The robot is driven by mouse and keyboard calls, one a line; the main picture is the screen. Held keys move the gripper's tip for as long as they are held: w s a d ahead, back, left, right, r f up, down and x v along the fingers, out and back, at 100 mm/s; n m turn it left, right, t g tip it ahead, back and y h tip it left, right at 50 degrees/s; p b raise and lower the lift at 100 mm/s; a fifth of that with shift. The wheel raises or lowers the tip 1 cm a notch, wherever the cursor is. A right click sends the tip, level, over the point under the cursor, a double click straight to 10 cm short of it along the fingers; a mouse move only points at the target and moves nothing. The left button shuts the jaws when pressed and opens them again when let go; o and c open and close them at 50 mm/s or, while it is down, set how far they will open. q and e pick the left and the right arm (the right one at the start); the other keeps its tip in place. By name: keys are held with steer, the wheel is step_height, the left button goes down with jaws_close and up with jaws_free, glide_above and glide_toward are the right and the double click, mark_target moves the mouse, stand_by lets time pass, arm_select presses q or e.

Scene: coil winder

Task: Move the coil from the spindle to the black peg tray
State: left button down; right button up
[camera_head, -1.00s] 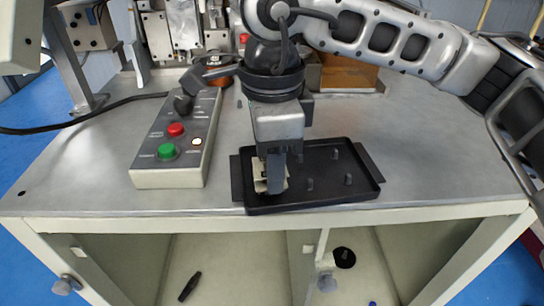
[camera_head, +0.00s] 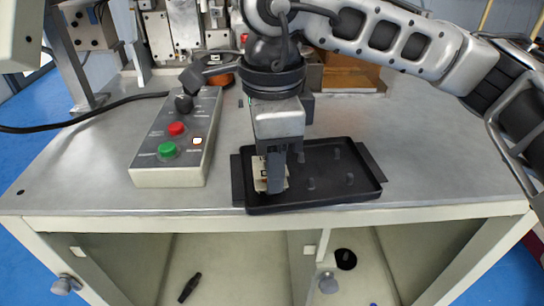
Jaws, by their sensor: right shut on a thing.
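The black peg tray (camera_head: 325,196) lies near the front edge of the table, with several short dark pegs standing in it. My right gripper (camera_head: 271,180) points down over the tray's left end. It is shut on the coil (camera_head: 261,183), a pale piece that shows beside the finger, low in the tray's front left part. The finger hides much of the coil, and I cannot tell whether it sits on a peg. The spindle cannot be made out behind my right arm. My left gripper is not in view.
A grey control box (camera_head: 170,178) with a red button (camera_head: 176,129) and a green button (camera_head: 168,149) stands left of the tray. A copper-coloured spool (camera_head: 222,78) and an orange-brown box (camera_head: 350,76) are at the back. The table's right side is clear.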

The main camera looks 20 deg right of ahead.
steer(key=shift+f, duration=0.2)
steer(key=shift+f+b, duration=0.9)
steer(key=shift+b, duration=0.2)
steer(key=o, duration=1.1)
